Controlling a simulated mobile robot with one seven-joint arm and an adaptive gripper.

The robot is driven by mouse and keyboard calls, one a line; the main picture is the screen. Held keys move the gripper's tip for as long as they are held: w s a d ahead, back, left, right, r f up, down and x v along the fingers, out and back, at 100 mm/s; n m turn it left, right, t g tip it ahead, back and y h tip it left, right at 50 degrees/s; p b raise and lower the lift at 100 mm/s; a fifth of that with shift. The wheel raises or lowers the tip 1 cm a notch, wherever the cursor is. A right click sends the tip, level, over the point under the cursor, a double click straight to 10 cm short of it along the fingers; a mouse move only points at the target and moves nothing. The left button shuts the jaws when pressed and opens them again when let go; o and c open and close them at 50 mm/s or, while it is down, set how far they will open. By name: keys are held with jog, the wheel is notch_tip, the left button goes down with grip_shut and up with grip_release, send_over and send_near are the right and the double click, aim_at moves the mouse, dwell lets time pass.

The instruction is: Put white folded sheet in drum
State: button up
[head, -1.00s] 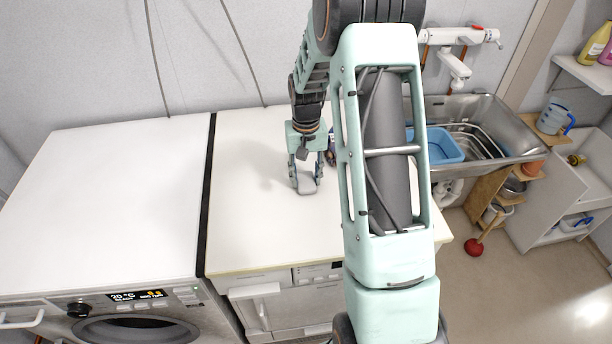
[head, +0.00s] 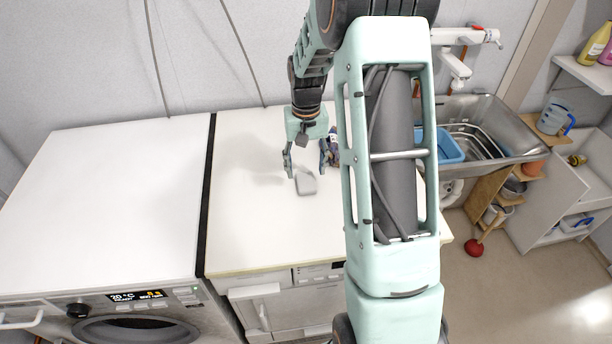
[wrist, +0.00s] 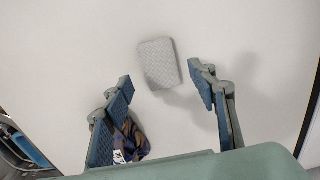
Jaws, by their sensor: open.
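The white folded sheet (head: 306,184), a small pale grey-white pad, lies flat on the white top of the right-hand machine. My gripper (head: 306,171) is open and points down, with its fingers on either side and a little behind the sheet. In the wrist view the sheet (wrist: 158,62) lies just beyond the open fingertips, between their lines, touching neither. The left-hand washing machine has a round front door (head: 130,332), cut off by the frame's bottom. The drum's inside is not visible.
A dark patterned cloth (wrist: 132,140) lies on the worktop by one finger. At right stand a metal sink (head: 505,130) with a blue basin (head: 447,146) and shelves. My arm hides part of the worktop's right side. The left machine top (head: 110,190) is clear.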

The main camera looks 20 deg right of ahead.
aim_at(306, 181)
jog(key=shift+o, duration=0.2)
notch_tip(306, 181, up, 8)
jog(key=shift+f, duration=0.2)
jog(key=shift+o, duration=1.3)
jog(key=shift+r, duration=0.2)
jog(key=shift+o, duration=1.3)
jog(key=shift+d, duration=0.1)
jog(key=shift+o, duration=0.3)
jog(key=shift+s+f+n, duration=0.1)
jog(key=shift+n, duration=0.6)
notch_tip(306, 181, down, 12)
jog(key=n+y, duration=0.1)
jog(key=n, duration=1.5)
jog(key=shift+d+n+y, duration=0.1)
jog(key=shift+n+y, duration=0.2)
jog(key=shift+y, duration=0.1)
